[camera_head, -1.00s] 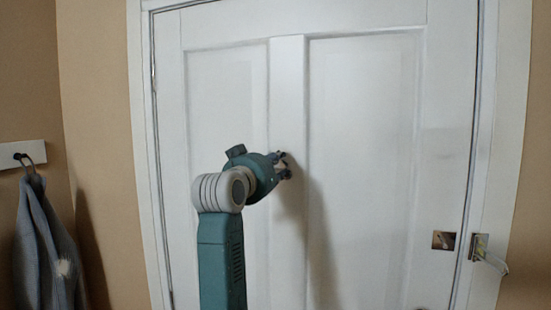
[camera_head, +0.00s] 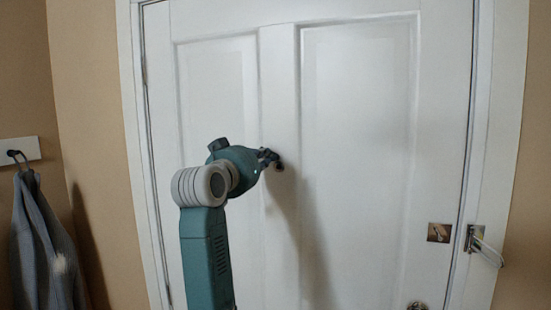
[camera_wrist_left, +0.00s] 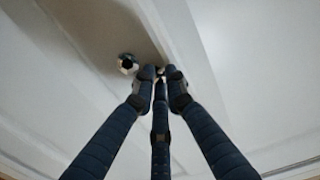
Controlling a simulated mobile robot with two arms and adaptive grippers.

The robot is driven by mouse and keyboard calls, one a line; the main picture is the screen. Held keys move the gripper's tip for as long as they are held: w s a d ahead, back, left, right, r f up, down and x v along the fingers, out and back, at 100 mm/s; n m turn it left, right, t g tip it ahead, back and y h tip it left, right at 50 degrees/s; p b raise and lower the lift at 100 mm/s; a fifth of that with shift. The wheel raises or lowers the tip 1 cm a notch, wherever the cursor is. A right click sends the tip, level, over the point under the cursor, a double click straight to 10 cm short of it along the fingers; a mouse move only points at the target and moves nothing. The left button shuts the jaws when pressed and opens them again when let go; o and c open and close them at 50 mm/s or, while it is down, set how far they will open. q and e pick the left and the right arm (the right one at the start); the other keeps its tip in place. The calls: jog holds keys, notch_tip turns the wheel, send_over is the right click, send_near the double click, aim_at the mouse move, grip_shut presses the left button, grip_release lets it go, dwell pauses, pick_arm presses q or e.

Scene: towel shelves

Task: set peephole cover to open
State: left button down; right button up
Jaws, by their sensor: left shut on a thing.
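The white door (camera_head: 360,150) fills most of the head view. The peephole (camera_head: 279,166) is a small dark round spot on its middle stile. In the left wrist view the peephole (camera_wrist_left: 128,64) is a round metal fitting, uncovered, left of the fingertips. My left gripper (camera_head: 268,155) is at the door, just left of and slightly above the peephole in the head view. In the left wrist view its fingers (camera_wrist_left: 162,74) are closed together on a small dark part, likely the peephole cover, mostly hidden by the fingertips. My right gripper is not in view.
A metal lock plate (camera_head: 438,232) and a latch (camera_head: 477,240) are at the door's right edge. A round knob (camera_head: 417,306) shows at the bottom edge. A grey-blue garment (camera_head: 42,235) hangs on a wall hook (camera_head: 14,154) at left.

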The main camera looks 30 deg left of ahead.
pick_arm(q)
jog(key=shift+d+f, duration=0.2)
jog(key=shift+f, duration=0.05)
jog(key=c, duration=1.9)
grip_release()
jog(key=shift+o, duration=0.7)
jog(key=shift+d+r, duration=0.1)
jog(key=shift+r, duration=0.05)
jog(key=shift+s+d+r, duration=0.1)
jog(key=shift+d, duration=0.05)
jog(key=shift+s, duration=0.15)
jog(key=v, duration=1.1)
jog(key=shift+s+d, duration=0.2)
jog(key=shift+s, duration=0.1)
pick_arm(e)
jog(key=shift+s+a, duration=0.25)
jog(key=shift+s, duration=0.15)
